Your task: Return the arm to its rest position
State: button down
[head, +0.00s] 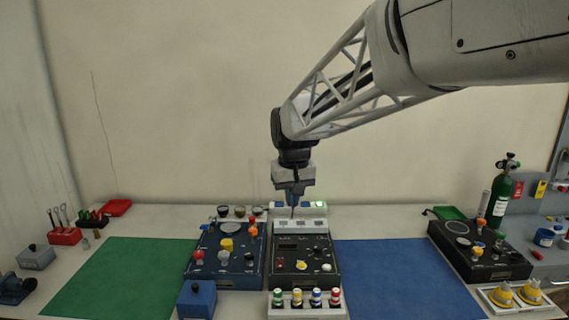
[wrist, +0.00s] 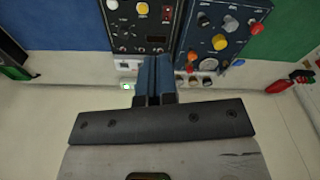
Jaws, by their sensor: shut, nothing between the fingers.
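My gripper (head: 293,200) hangs pointing down from my arm, above the back edge of the black control panel (head: 290,256) in the middle of the table. In the wrist view my gripper's blue fingers (wrist: 155,62) are together, with nothing seen between them. The black panel, with a dark display, a yellow knob and a white button, also shows in the wrist view (wrist: 133,35). A row of white blocks (head: 313,224), with a green-lit one behind, sits at the panel's back edge, near the fingertips. How far the fingertips are above it I cannot tell.
A navy panel (head: 240,273) with knobs stands left of the black one. A green mat (head: 110,275) and a blue mat (head: 400,280) lie clear on either side. A green cylinder (head: 498,200) stands at the right. A rack of coloured caps (head: 306,312) is in front.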

jog(key=s+d+f+m, duration=0.1)
jog(key=s+d, duration=0.4)
jog(key=s, duration=0.6)
jog(key=s+d+f+m+t, duration=0.1)
jog(key=s+d+f, duration=0.3)
jog(key=s, duration=0.7)
jog(key=s+d+f+m, duration=0.1)
jog(key=s+d+f, duration=0.1)
jog(key=s+d, duration=0.5)
jog(key=s, duration=0.3)
jog(key=shift+s+d+f, duration=0.15)
jog(key=shift+s+d, duration=0.2)
jog(key=shift+s, duration=0.05)
